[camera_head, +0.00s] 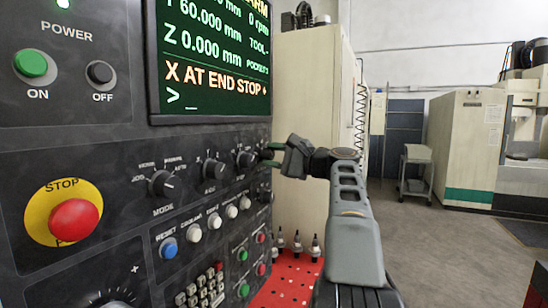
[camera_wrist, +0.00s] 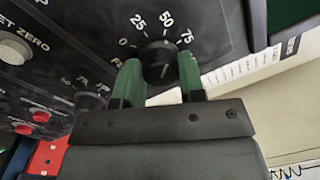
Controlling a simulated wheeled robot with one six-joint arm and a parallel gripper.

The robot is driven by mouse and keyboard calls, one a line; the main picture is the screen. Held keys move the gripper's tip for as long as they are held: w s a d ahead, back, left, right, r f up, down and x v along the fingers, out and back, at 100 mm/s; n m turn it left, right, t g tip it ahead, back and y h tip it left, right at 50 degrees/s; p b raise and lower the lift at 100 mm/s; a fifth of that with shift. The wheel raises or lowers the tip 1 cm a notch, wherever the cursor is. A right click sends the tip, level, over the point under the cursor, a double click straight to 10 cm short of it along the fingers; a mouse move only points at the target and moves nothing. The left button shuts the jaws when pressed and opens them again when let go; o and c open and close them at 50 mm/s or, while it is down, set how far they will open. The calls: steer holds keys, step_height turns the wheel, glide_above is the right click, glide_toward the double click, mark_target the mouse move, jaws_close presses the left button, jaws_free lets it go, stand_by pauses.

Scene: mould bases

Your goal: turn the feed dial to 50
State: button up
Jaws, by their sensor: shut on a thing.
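The feed dial is a black round knob (camera_wrist: 158,62) on the dark control panel, with the printed marks 0, 25, 50 and 75 around its upper side in the wrist view. My gripper (camera_wrist: 160,68) has its two green fingers on either side of the knob, shut on it. Which mark the knob's pointer faces is too small to tell. In the head view my gripper (camera_head: 271,153) reaches the panel from the right at the dial (camera_head: 246,158), the rightmost of the row of black knobs.
Left of the dial are other black knobs (camera_head: 161,184). Below are several push buttons (camera_head: 168,248) and a keypad (camera_head: 200,287). A red emergency stop (camera_head: 74,220) is at left. The screen (camera_head: 212,60) above reads "X AT END STOP". A red tool tray (camera_head: 290,288) stands below my arm.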

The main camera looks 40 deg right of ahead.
steer(key=o, duration=0.9)
steer(key=b+v, duration=0.2)
steer(key=v, duration=1.2)
steer(key=shift+r, duration=0.1)
